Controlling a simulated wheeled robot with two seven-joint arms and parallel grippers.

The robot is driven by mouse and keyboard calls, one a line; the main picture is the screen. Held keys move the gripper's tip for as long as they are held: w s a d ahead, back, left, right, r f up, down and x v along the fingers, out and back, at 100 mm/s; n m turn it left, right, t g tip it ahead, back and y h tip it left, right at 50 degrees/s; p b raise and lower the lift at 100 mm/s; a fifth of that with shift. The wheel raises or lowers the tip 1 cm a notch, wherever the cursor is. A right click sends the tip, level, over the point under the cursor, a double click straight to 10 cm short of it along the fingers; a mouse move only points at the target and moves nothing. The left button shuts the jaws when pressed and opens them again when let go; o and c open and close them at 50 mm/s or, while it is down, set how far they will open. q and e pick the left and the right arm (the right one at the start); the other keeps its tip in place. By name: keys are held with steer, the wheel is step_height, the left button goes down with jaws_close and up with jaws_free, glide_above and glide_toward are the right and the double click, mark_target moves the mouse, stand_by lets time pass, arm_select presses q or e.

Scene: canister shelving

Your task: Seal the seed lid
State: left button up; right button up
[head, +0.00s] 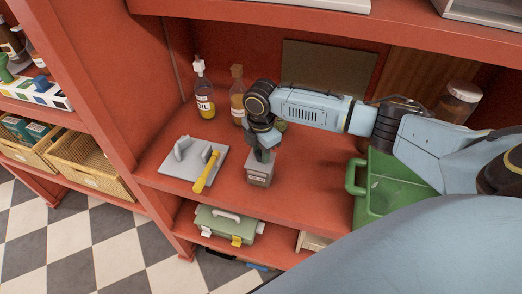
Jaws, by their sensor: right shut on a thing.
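A small grey square canister (258,175) with a label on its front stands upright near the front of the red shelf. The label is too small to read. My right gripper (263,152) points down onto the canister's top and is shut on its dark lid. The fingers hide most of the lid, and I cannot tell whether it sits flush. My left gripper is not in view.
Left of the canister, a grey board (180,177) holds upright pieces and a yellow-handled tool (207,172). An oil bottle (204,97) and an amber bottle (237,100) stand behind. A green bin (374,200) and a lidded jar (459,104) are right.

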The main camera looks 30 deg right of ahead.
steer(key=shift+f+p, duration=0.15)
steer(key=shift+p, duration=0.65)
stand_by(1.4)
steer(key=o, duration=1.6)
steer(key=shift+c, duration=0.2)
steer(key=shift+r, duration=3.5)
